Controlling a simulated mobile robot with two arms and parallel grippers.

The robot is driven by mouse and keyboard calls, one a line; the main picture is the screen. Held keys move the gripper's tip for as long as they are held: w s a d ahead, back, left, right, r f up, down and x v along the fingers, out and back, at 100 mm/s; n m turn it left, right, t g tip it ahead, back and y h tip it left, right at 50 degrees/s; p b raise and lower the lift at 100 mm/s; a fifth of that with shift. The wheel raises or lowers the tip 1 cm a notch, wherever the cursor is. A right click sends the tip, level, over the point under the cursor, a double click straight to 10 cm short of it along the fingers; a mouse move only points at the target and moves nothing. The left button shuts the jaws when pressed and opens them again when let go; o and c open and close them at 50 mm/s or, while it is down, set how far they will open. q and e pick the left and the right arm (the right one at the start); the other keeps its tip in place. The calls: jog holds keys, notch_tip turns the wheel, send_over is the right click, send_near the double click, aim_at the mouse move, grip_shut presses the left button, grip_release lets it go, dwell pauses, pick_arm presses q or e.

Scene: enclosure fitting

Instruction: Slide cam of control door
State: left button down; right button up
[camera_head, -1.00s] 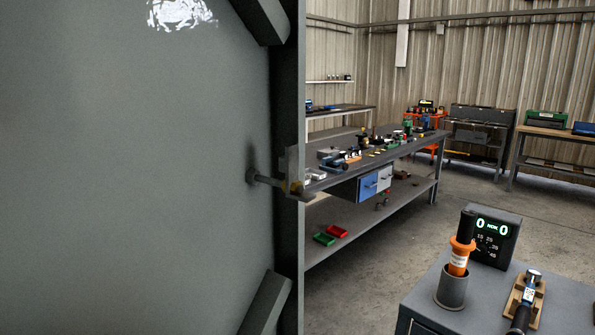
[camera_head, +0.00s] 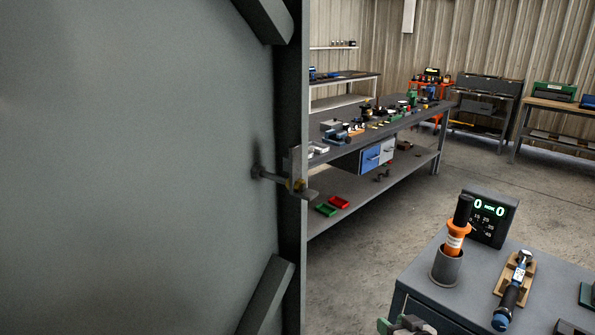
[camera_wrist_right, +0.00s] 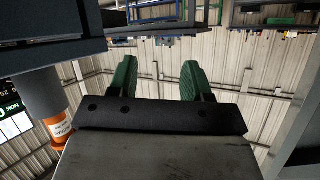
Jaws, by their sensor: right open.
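The grey control door (camera_head: 140,180) fills the left half of the head view, with its edge near the middle. The cam (camera_head: 285,182) is a short rod with a yellowish collar and a flat metal tab at the door's edge. My right gripper (camera_head: 405,325) shows at the bottom of the head view, below and to the right of the cam and well apart from it. In the right wrist view its two green fingers (camera_wrist_right: 158,78) stand apart with nothing between them. My left gripper is not in view.
A grey cabinet (camera_head: 405,302) at lower right carries an orange tool (camera_head: 455,240) in a cup, a digital display (camera_head: 490,215) and a tool on a wooden cradle (camera_head: 501,283). A cluttered workbench (camera_head: 345,155) stands behind. Open floor (camera_head: 370,240) lies between.

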aim_at(314, 197)
jog(key=a+r+n+t+y+p, duration=0.1)
jog(key=a+r+y, duration=0.15)
jog(key=r, duration=0.85)
jog(key=a+r+n+t+y+p, duration=0.1)
jog(key=a+r, duration=0.2)
jog(key=r, duration=0.7)
jog(key=s+a+r+n+g+y+p, duration=0.15)
jog(key=s+a+r+n+y, duration=0.25)
jog(key=s+r, duration=0.5)
jog(key=s+a+r+n+g+y+p, duration=0.1)
jog(key=s+a+r+n+g+y, duration=0.35)
jog(key=r, duration=0.75)
jog(key=w+a+p, duration=0.1)
jog(key=a, duration=0.1)
jog(key=w+a+m+t+h+p, duration=0.1)
jog(key=a, duration=0.2)
jog(key=w+a+t+p, duration=0.1)
jog(key=a, duration=0.1)
jog(key=shift+w+a+f+m, duration=0.1)
jog(key=shift+w+a+m, duration=0.15)
jog(key=shift+a, duration=0.05)
jog(key=shift+w+a+f+p, duration=0.15)
jog(key=shift+w+a+p, duration=0.15)
jog(key=shift+w+a, duration=0.2)
jog(key=shift+c, duration=0.3)
jog(key=shift+f, duration=0.1)
grip_shut()
